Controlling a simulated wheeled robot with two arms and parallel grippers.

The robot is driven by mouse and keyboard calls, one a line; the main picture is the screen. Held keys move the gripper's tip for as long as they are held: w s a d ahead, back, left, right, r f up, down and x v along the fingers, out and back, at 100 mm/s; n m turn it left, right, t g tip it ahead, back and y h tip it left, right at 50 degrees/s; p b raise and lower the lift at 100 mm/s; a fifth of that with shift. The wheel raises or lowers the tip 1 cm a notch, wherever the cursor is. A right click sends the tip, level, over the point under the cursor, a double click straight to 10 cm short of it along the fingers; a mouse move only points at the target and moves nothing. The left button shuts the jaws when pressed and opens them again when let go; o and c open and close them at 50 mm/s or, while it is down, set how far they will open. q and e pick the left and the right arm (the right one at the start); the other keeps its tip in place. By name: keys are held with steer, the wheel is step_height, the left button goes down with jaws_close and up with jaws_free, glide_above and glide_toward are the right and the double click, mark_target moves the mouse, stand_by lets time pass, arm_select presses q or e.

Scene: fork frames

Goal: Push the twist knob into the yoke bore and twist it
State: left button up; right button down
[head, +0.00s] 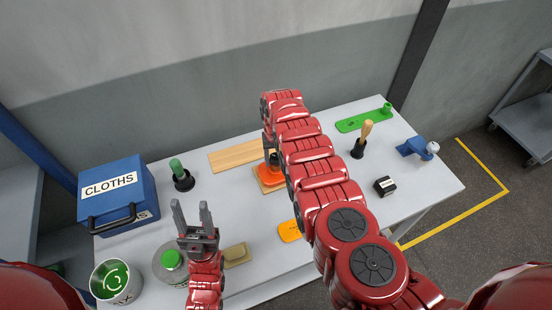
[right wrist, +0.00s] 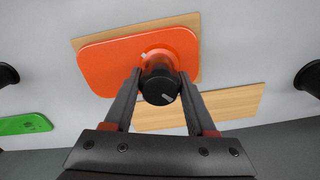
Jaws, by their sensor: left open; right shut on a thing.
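The black twist knob (right wrist: 160,84) has a white line on its face and sits at the round collar of the orange yoke plate (right wrist: 108,62). A white mark shows on the collar's edge. How deep the knob sits in the bore is hidden. The plate lies on a wooden board (right wrist: 192,70). My right gripper (right wrist: 161,78) is shut on the knob, one finger on each side. In the head view the knob (head: 274,158) and plate (head: 270,177) show partly behind my right arm. My left gripper (head: 205,208) is open, empty and pointing up, apart from them.
A blue CLOTHS box (head: 118,194), green-handled tool (head: 177,166), lidded tin (head: 170,264) and bucket (head: 117,280) stand left. A wooden-handled tool (head: 366,132), black block (head: 385,186), blue fixture (head: 413,147) and green plate (head: 358,122) are right. An orange piece (head: 288,231) lies in front.

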steer(key=shift+f+b, duration=0.35)
steer(key=shift+f, duration=0.15)
steer(key=c, duration=0.9)
jaws_free()
jaws_close()
